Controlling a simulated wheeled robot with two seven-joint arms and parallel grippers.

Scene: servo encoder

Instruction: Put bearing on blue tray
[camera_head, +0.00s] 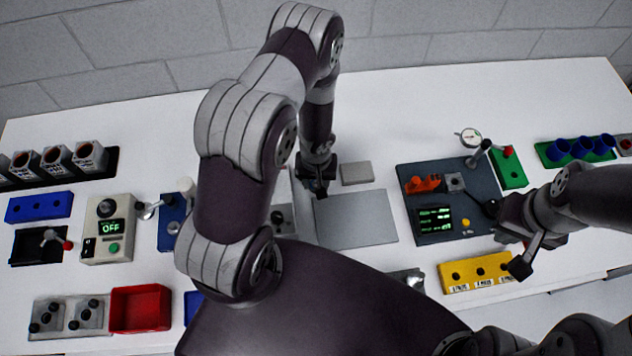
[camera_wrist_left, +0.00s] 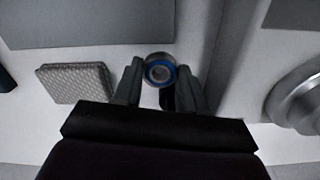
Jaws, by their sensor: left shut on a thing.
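My left gripper (camera_wrist_left: 160,90) is shut on a bearing (camera_wrist_left: 159,70), a small metal ring with a blue inner band, held between the fingertips. In the head view my left gripper (camera_head: 318,187) is over the table beside the grey plate, and the bearing cannot be made out there. A blue edge, possibly the blue tray (camera_head: 191,306), shows right of the red bin; my arm hides most of it. My right gripper (camera_head: 506,240) looks open and empty, above the table near the yellow block.
The red bin (camera_head: 140,308) stands at the front left. A grey plate (camera_head: 356,219) and a small grey block (camera_head: 356,173) lie mid-table. A dark panel (camera_head: 447,200) with a display and a yellow block (camera_head: 476,272) are on the right.

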